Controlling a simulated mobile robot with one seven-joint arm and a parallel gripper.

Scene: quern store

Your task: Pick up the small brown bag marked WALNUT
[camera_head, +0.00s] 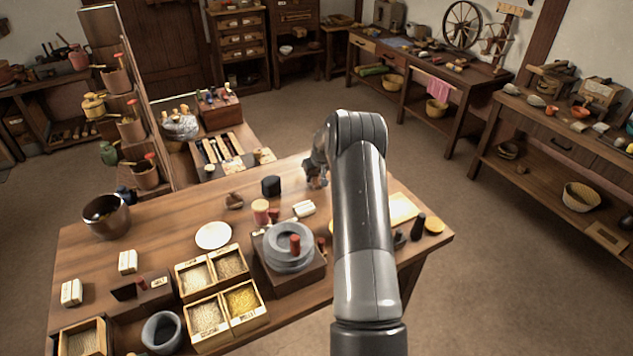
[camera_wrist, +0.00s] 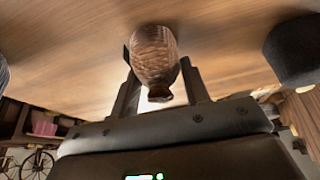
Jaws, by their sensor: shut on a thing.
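In the wrist view, a small brown bag (camera_wrist: 155,55) with a wrinkled, rounded body and a gathered neck sits between the two fingers of my gripper (camera_wrist: 158,75). The fingers are shut on it, one on each side. No WALNUT marking is readable on it. In the head view, my gripper (camera_head: 316,176) is low at the back edge of the wooden table (camera_head: 160,222), partly hidden by my arm. The bag cannot be made out there. Another small brown lump (camera_head: 234,201) lies on the table to the left; I cannot tell what it is.
A dark round pot (camera_head: 271,187) stands just left of my gripper. A white plate (camera_head: 213,236) and grain boxes (camera_head: 240,300) lie left. The table's left-middle has free room.

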